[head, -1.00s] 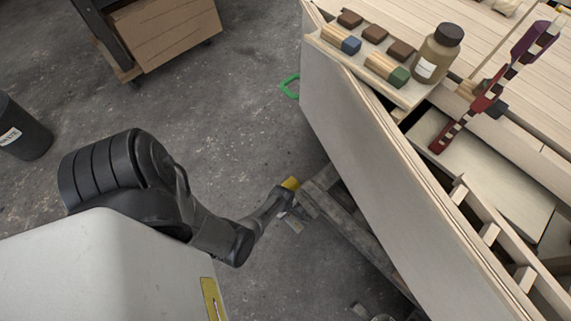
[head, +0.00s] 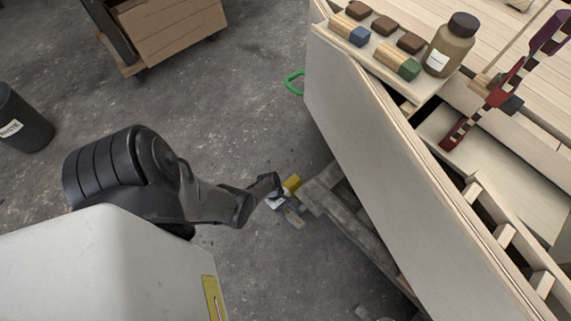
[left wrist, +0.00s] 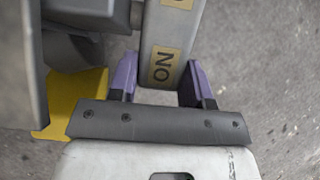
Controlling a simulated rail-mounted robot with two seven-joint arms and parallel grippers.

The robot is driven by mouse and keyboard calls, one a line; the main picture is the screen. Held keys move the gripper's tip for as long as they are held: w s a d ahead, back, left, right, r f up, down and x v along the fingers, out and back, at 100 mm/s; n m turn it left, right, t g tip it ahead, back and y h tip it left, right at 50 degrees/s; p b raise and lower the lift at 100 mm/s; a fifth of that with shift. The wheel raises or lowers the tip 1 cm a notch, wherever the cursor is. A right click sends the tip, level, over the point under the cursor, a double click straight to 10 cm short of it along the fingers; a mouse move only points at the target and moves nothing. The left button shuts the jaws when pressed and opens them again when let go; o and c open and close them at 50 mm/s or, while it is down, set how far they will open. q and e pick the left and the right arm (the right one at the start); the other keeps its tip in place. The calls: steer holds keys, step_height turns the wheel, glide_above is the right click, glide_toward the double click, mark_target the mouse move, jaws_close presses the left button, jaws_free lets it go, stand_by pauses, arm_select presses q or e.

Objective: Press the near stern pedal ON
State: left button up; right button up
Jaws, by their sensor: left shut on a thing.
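The near stern pedal (left wrist: 166,45) is a grey bar with a yellow ON label in the left wrist view. A second yellow label above it is cut off by the frame edge. My left gripper (left wrist: 162,82) has purple-tipped fingers, one on each side of the bar at the ON label, and is shut on it. In the head view my left gripper (head: 284,207) is small, low beside the trestle's end, and the pedal's labels cannot be read there. My right gripper is not in view.
A yellow part (head: 292,184) is close beside my left gripper. The wooden trestle (head: 345,215) and pale plywood hull side (head: 390,180) stand to its right. A green ring (head: 293,83) hangs at the hull. A dark bin (head: 22,120) stands far left. The grey floor between is open.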

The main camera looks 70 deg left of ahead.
arm_select(q)
steer(key=shift+f, duration=0.1)
stand_by(0.3)
steer(key=o, duration=0.9)
steer(key=shift+s+a+r+p, duration=0.1)
steer(key=shift+a+r+p, duration=0.2)
steer(key=shift+r+p, duration=0.25)
steer(key=shift+p+v, duration=4)
steer(key=shift+v, duration=2.4)
steer(key=shift+s+a+f+m, duration=0.1)
steer(key=shift+f+m, duration=0.1)
steer(key=shift+m, duration=0.1)
